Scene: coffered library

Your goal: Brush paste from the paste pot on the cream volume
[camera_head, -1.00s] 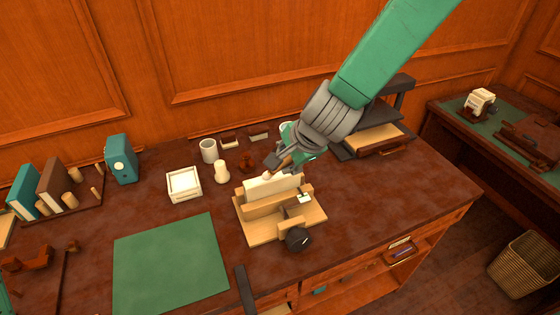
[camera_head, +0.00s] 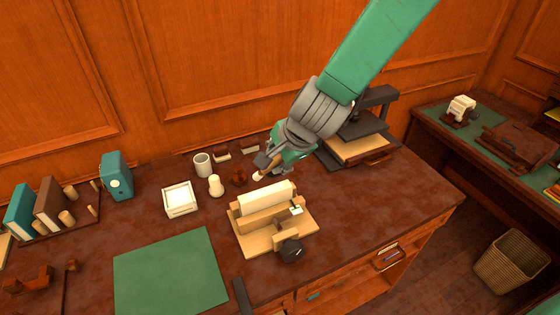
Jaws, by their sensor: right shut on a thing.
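The cream volume (camera_head: 267,196) stands spine-up in a wooden clamp (camera_head: 260,236) near the middle of the desk. My right gripper (camera_head: 269,160) is shut on a brush, whose wooden handle and pale tip (camera_head: 258,177) point down to the left. The tip is just behind the volume in the picture, with a small gap showing between them. A white open-topped cup (camera_head: 202,164), probably the paste pot, stands left of the gripper. The gripper's fingers are partly hidden by its own body. My left gripper is not in view.
A white knobbed object (camera_head: 215,186), a square white box (camera_head: 180,199) and a small brown item (camera_head: 239,176) stand left of the clamp. A dark press (camera_head: 360,140) is behind right. A green mat (camera_head: 170,272) lies bare at front left.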

